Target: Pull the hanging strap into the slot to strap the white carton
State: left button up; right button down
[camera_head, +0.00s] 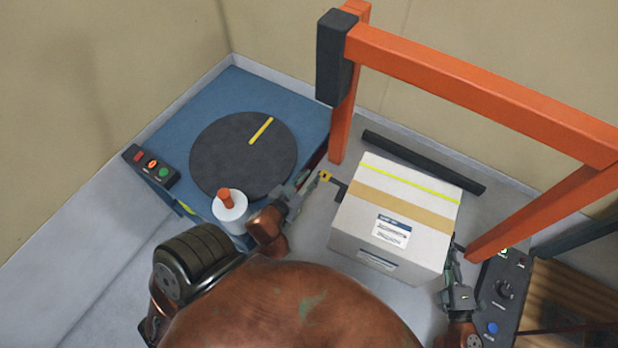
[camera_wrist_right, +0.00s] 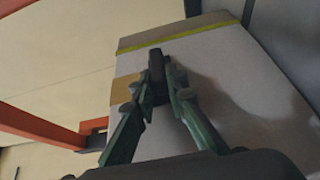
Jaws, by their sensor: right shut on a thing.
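The white carton (camera_head: 392,225) stands on the grey surface under the orange frame. A yellow-green strap (camera_head: 410,184) runs across its top near the far edge, and it also shows in the right wrist view (camera_wrist_right: 175,37). My left gripper (camera_head: 308,184) is left of the carton, close to a small yellow tab (camera_head: 325,175) and a dark bracket; whether its fingers are shut is unclear. My right gripper (camera_head: 459,284) is beside the carton's right side. In the wrist view its fingers (camera_wrist_right: 162,75) close on a dark piece (camera_wrist_right: 157,65) against the carton. No loose hanging strap end is clearly visible.
The orange frame (camera_head: 480,90) spans the carton. A dark bar (camera_head: 425,161) lies behind it. A control box (camera_head: 500,292) stands at the lower right.

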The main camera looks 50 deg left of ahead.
jog(key=shift+f, duration=0.15)
jog(key=c, duration=1.8)
grip_release()
jog(key=shift+c, duration=0.2)
jog(key=v, duration=1.1)
notch_tip(320, 180, up, 6)
jog(key=p, duration=0.5)
jog(key=shift+s+d+p, duration=0.3)
jog(key=shift+s+d, duration=0.05)
jog(key=shift+d, duration=0.05)
